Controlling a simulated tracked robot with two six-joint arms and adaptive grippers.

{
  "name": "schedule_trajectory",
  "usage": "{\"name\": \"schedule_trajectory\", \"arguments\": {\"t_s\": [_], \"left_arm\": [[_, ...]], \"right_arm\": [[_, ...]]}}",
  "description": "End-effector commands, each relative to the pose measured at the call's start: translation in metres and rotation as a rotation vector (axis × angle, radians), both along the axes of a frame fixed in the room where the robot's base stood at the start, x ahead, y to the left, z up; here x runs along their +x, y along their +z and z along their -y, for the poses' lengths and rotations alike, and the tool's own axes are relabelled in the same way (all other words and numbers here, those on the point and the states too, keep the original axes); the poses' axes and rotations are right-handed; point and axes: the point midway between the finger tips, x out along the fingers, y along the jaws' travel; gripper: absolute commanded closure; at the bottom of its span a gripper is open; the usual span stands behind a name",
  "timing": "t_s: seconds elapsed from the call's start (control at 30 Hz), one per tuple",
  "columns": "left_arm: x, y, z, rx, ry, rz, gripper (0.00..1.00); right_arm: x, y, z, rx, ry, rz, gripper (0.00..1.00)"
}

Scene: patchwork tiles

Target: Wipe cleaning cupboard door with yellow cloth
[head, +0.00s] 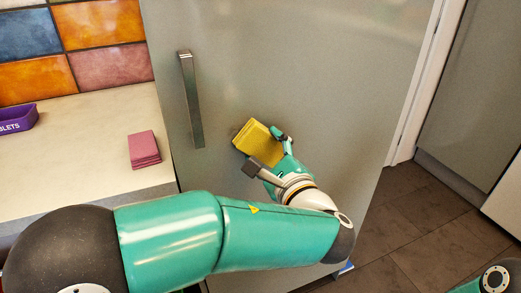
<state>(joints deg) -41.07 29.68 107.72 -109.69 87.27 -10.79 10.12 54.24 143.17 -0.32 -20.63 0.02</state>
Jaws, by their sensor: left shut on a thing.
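The cupboard door (330,70) is a tall, smooth grey-green panel filling the middle of the head view. A vertical metal handle (190,100) sits near its left edge. My left gripper (266,158) is shut on the folded yellow cloth (258,142). The cloth is in front of the door, to the right of and a little below the middle of the handle. It looks close to the door surface, but I cannot tell for certain whether it touches. My right gripper is not in view; only a piece of my right arm shows at the bottom right corner.
A pale worktop (85,130) on the left holds a folded pink cloth (144,150) and a purple tub (17,118) with lettering. Coloured tiles (95,22) cover the wall behind. Dark floor tiles (410,215) lie open to the right, with another grey panel (480,90) beyond.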

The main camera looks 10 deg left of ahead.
Motion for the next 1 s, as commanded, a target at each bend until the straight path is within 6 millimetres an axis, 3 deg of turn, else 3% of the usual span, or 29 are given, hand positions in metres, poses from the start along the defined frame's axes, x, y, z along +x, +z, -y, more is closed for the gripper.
{"name": "schedule_trajectory", "arguments": {"t_s": [0.33,0.6,1.0], "left_arm": [[0.016,0.001,0.023,0.000,-0.001,0.000,0.61],[0.018,-0.001,0.029,-0.002,-0.001,0.001,0.61],[0.005,-0.002,0.006,-0.001,0.001,0.002,0.61]], "right_arm": [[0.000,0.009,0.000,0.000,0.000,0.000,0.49],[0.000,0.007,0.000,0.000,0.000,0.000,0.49],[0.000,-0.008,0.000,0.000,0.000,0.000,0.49]]}}
